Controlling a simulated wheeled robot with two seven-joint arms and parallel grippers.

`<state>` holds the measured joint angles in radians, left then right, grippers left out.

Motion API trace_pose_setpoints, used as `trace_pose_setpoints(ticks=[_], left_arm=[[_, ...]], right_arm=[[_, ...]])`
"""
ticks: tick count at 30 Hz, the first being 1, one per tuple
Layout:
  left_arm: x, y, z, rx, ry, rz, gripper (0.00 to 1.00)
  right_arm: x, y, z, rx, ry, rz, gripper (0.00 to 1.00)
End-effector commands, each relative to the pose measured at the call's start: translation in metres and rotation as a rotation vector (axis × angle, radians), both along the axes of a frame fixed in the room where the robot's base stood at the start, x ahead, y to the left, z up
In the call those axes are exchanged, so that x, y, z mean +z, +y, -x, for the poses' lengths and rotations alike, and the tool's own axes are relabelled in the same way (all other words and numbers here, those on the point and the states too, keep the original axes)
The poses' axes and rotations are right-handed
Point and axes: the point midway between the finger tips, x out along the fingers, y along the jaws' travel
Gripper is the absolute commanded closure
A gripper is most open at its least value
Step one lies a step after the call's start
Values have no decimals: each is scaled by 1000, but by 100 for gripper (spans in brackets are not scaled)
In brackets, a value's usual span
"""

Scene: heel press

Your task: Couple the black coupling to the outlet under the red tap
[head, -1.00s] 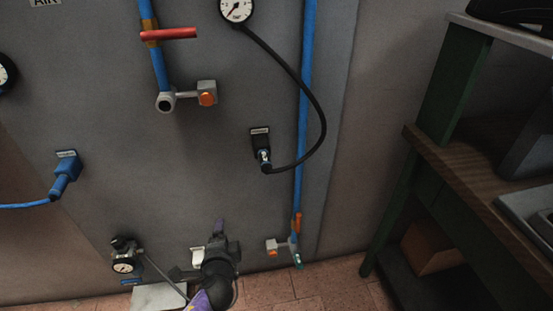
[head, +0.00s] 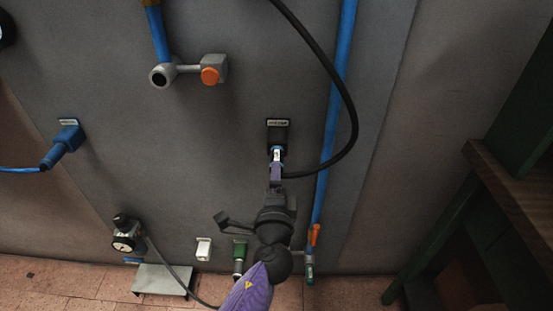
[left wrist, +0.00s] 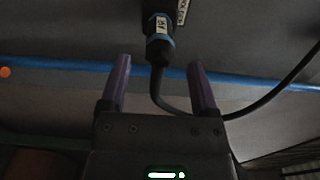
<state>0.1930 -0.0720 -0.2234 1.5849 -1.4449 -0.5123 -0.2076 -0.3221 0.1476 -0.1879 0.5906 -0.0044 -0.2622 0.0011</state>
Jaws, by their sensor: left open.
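The black coupling (head: 277,154) sits in a labelled black holder (head: 278,132) on the grey panel. A black hose (head: 345,95) loops from it up to the right. My left gripper (head: 276,172) is open just below the coupling. In the left wrist view the coupling (left wrist: 159,45) lies between the lines of the two purple fingers (left wrist: 160,66), at or just beyond their tips, not gripped. My right gripper is not in view.
A blue coupling (head: 55,154) is parked at left. A blue pipe (head: 334,120) runs down the right. A dark green bench frame (head: 455,225) stands at far right.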

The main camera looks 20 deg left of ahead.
Motion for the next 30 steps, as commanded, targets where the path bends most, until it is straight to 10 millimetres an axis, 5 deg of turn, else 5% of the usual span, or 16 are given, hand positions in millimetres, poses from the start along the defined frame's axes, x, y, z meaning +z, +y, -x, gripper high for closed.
trace_pose_setpoints(ticks=[15, 30], left_arm=[[-3, 19, -65, 0, 1, -1, 21], [1, 21, -71, 0, 0, 1, 21]], right_arm=[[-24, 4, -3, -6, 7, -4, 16], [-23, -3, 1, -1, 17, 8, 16]])
